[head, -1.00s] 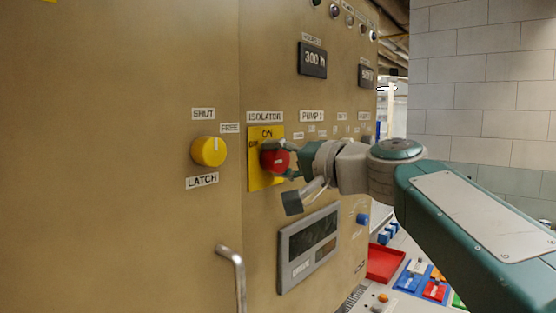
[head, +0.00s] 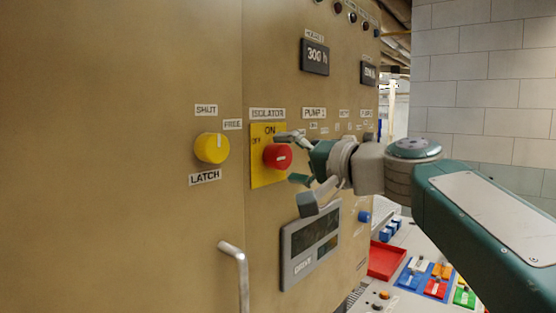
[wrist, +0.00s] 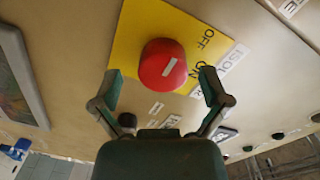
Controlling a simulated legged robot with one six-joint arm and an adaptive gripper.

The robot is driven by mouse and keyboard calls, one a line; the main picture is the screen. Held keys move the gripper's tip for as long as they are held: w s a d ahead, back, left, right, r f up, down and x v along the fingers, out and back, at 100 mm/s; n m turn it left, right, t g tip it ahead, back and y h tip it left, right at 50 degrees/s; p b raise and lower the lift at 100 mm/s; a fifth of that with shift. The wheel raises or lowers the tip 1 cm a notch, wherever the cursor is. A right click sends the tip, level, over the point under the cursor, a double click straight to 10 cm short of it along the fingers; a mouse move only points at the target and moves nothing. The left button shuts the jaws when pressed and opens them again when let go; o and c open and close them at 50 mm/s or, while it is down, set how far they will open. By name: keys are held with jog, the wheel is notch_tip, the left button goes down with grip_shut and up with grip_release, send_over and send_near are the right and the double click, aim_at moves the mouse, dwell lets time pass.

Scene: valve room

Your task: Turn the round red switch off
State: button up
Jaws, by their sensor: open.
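The round red switch (head: 277,156) sits on a yellow plate (head: 262,177) under an ISOLATOR label. The plate reads ON at the top and OFF at the left. In the wrist view the red switch (wrist: 163,65) is seen nearly face on, its white mark slanting up to the right, roughly between the OFF and ON words. I cannot tell that it lines up with either word. My gripper (head: 293,158) is open and empty, just in front of the switch. In the wrist view its fingers (wrist: 161,80) stand apart on either side, with the switch clear between them.
A yellow LATCH knob (head: 212,148) is to the left on the tan cabinet. A metal handle (head: 235,262) sticks out below. A framed screen (head: 311,243) is under the switch. A red tray (head: 386,260) and a console with coloured switches (head: 436,280) lie at lower right.

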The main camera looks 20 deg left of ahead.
jog(key=v, duration=1)
jog(key=shift+f, duration=0.2)
